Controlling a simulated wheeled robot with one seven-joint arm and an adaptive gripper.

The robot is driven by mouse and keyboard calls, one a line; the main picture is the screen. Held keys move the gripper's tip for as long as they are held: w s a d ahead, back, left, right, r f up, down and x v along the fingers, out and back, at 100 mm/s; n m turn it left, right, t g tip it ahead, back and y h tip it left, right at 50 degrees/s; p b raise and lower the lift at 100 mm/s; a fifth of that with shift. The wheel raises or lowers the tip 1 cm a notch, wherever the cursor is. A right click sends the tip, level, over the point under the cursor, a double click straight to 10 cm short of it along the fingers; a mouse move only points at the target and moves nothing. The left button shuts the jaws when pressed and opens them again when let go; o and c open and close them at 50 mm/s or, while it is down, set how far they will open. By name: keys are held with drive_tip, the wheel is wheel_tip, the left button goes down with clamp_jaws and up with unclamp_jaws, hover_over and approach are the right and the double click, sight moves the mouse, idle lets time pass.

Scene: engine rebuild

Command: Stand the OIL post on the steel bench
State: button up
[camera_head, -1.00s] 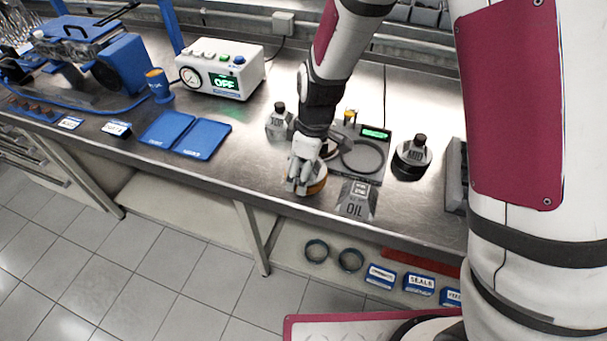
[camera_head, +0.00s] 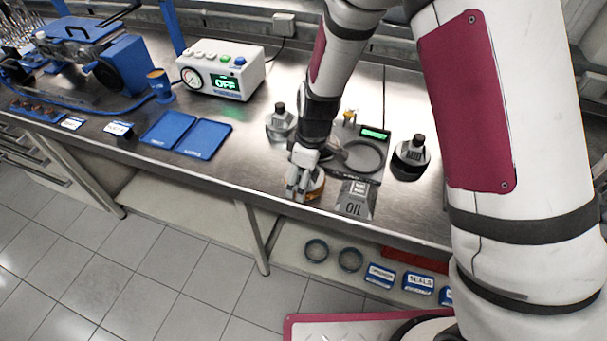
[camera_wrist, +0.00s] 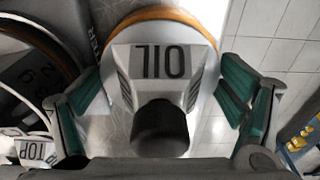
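The OIL post shows in the wrist view as a pale grey body with an OIL label (camera_wrist: 160,62), a dark knob towards the camera and an orange-edged round base. In the head view its orange base (camera_head: 318,186) shows at the bench's front edge, mostly hidden by my gripper (camera_head: 298,190). In the wrist view my gripper (camera_wrist: 160,95) has its green-padded fingers spread, one on each side of the post. They look apart from its body, but contact low down is unclear. A grey OIL plate (camera_head: 355,200) lies just right. The steel bench (camera_head: 250,165) is underneath.
A grey post (camera_head: 280,122) stands behind my gripper, and another with a black base (camera_head: 411,158) stands right. Between them is a scale-like device (camera_head: 375,158) with a green display. Blue trays (camera_head: 203,138) lie left. Bare steel lies between trays and gripper.

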drive_tip(key=r, duration=0.4)
drive_tip(key=d+r+b, duration=0.1)
drive_tip(key=r, duration=0.7)
drive_tip(key=shift+s+d+r, duration=0.15)
drive_tip(key=shift+s+d, duration=0.05)
drive_tip(key=shift+s, duration=0.05)
drive_tip(key=s+d+r+m+t, duration=0.1)
drive_tip(key=s+d+r+m, duration=0.25)
drive_tip(key=r, duration=0.35)
drive_tip(key=s+d+r+m+t, duration=0.1)
drive_tip(key=s+d+r+m, duration=0.15)
drive_tip(key=d+r, duration=0.3)
drive_tip(key=s+d+r+m+t, duration=0.1)
drive_tip(key=s+d+r+m, duration=0.2)
drive_tip(key=s, duration=0.3)
drive_tip(key=s+d+r+m+t+h, duration=0.1)
drive_tip(key=s+d+r+m+t, duration=0.1)
drive_tip(key=s+d+r+m, duration=0.2)
drive_tip(key=s+d+m, duration=0.1)
drive_tip(key=s, duration=0.2)
drive_tip(key=shift+r, duration=0.2)
